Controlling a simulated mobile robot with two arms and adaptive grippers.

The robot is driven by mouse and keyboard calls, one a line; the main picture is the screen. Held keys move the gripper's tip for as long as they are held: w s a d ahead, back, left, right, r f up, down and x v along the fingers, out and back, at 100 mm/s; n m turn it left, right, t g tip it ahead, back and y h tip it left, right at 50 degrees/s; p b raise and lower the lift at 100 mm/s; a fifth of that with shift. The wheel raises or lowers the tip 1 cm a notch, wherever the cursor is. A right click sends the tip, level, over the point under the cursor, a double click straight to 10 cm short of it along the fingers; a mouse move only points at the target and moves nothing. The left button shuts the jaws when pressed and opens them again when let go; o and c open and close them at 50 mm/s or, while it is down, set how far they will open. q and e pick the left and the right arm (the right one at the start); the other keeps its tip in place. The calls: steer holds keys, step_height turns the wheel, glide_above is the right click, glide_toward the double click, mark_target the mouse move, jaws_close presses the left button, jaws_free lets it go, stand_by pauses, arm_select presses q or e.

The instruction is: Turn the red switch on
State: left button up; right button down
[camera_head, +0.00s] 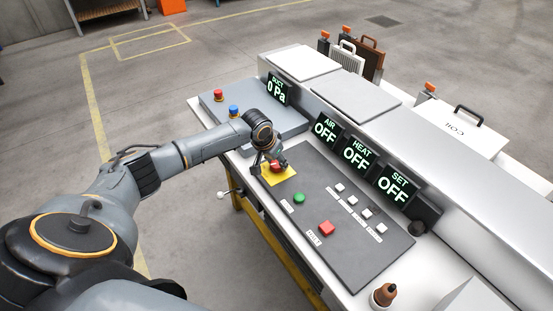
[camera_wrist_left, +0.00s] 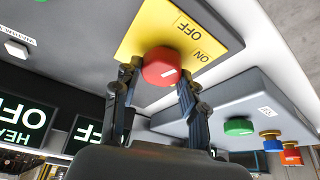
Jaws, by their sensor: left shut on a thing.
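The red switch (camera_wrist_left: 162,68) is a round red knob with a white mark, on a yellow plate (camera_wrist_left: 150,28) lettered OFF and ON. In the head view the red switch (camera_head: 276,167) sits at the far left end of the dark control panel (camera_head: 322,205), partly hidden by my gripper. My left gripper (camera_head: 272,163) reaches it from above. In the wrist view the fingers of my left gripper (camera_wrist_left: 158,82) stand on either side of the knob, closed on it. The white mark points toward the ON lettering side. My right gripper is not in view.
Displays reading OFF (camera_head: 358,154) and 0 Pa (camera_head: 277,89) stand behind. A grey box (camera_head: 225,122) carries red and blue knobs. A brown-topped bottle (camera_head: 384,295) stands at the front right.

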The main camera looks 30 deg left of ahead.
arm_select(q)
steer(key=shift+m+h, duration=0.3)
steer(key=shift+m, duration=0.7)
steer(key=shift+f+m+h+b, duration=0.1)
steer(key=shift+m+h+b, duration=0.3)
steer(key=shift+m, duration=0.5)
steer(key=m+g+h+b, duration=0.1)
steer(key=m+b, duration=0.1)
steer(key=m, duration=0.1)
steer(key=shift+m, duration=0.4)
steer(key=shift+a+m+g+h+b, duration=0.1)
steer(key=shift+m+g+h+b, duration=0.2)
steer(key=shift+m+b, duration=0.2)
steer(key=shift+m, duration=0.3)
steer(key=o, duration=1.1)
steer(key=shift+o, duration=0.2)
